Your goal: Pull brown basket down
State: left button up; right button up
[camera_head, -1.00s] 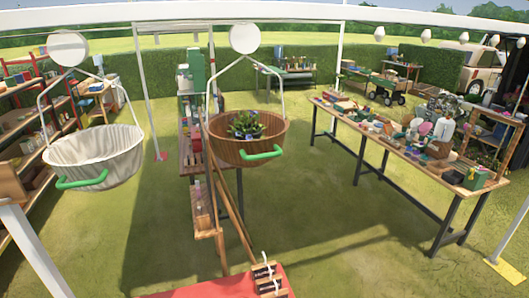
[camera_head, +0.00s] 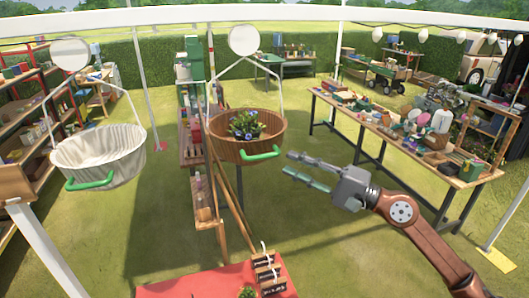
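The brown basket (camera_head: 227,147) hangs in the middle of the head view from a pale hanger below a white disc (camera_head: 244,40). It holds a plant with blue flowers (camera_head: 243,125) and has a green handle (camera_head: 260,154) on its front rim. My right gripper (camera_head: 288,164) comes in from the right, its fingers pointing left towards the green handle. The fingers are apart, with nothing between them, and appear to be just right of the handle, not on it. My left gripper is not in view.
A white basket (camera_head: 98,155) with a green handle hangs at the left. A red-topped table (camera_head: 195,286) with small dark signs stands below. A long wooden table (camera_head: 402,148) with many goods stands at the right. Wooden poles (camera_head: 226,199) stand below the brown basket.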

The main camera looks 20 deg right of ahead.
aim_at(268, 157)
jog(key=w+a+p, duration=0.1)
jog(key=a, duration=0.1)
jog(key=w+a+r+n+p, duration=0.1)
jog(key=a+p, duration=0.1)
jog(key=a+r+n+p, duration=0.1)
jog(key=a, duration=0.1)
jog(key=shift+w+a+g, duration=0.1)
jog(key=shift+w+g, duration=0.2)
jog(key=shift+w, duration=0.1)
jog(key=shift+w+a+p, duration=0.4)
jog(key=shift+w+a, duration=0.05)
jog(key=shift+w, duration=0.05)
jog(key=shift+f, duration=0.1)
jog(key=shift+c, duration=0.3)
grip_shut()
